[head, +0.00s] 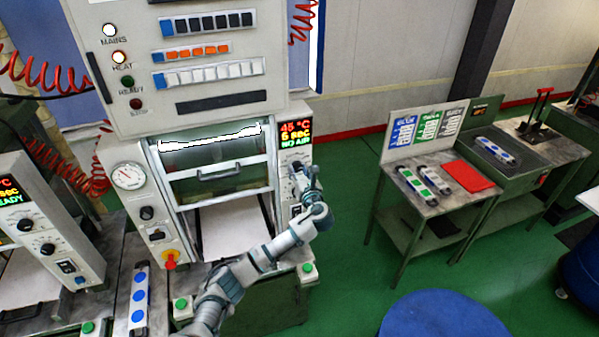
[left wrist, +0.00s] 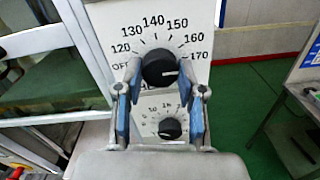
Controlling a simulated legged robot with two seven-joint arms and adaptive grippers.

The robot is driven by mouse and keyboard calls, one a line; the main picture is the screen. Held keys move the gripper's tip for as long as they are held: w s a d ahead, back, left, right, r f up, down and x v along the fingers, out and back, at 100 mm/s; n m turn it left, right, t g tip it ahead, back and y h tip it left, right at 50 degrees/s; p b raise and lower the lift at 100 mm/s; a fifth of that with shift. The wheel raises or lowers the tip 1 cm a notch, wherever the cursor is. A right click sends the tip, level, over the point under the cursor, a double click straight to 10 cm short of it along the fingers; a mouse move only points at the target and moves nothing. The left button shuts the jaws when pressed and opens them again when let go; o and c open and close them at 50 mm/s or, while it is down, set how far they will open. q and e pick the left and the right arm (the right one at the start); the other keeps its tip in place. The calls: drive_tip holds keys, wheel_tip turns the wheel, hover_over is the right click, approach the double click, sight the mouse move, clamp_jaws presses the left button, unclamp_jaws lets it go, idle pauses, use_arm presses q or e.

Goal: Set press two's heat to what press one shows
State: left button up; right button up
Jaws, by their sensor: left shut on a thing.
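My left gripper (head: 304,180) is at the right-hand control panel of the middle press (head: 222,105). In the left wrist view its fingers (left wrist: 159,80) are shut on the black upper knob (left wrist: 160,66), one on each side. The knob's white mark points right, near the 170 end of a scale running from OFF and 120 to 170. The middle press's display (head: 295,133) reads 45 °C, 5 SEC, NO AIR. The left press (head: 45,215) is partly cut off; its display (head: 8,197) shows READY, but its temperature figure is out of frame. My right gripper is not in view.
A smaller lower knob (left wrist: 170,129) sits just below the gripped one. The overhead box (head: 185,60) has lit MAINS and HEAT lamps. A side table (head: 450,195) holds mould strips and a red folder. Green floor lies between it and the press.

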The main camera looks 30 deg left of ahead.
use_arm(q)
drive_tip(key=shift+a+r, duration=0.1)
drive_tip(key=shift+r, duration=0.3)
drive_tip(key=o, duration=1.1)
drive_tip(key=shift+w, duration=0.1)
drive_tip(key=shift+o, duration=0.2)
drive_tip(key=shift+w+a+f, duration=0.2)
drive_tip(key=shift+w+f, duration=0.05)
drive_tip(key=shift+f, duration=0.25)
drive_tip(key=shift+s, duration=0.1)
drive_tip(key=shift+s+d, duration=0.2)
drive_tip(key=shift+s, duration=0.05)
drive_tip(key=v, duration=1.1)
drive_tip(key=shift+f, duration=0.1)
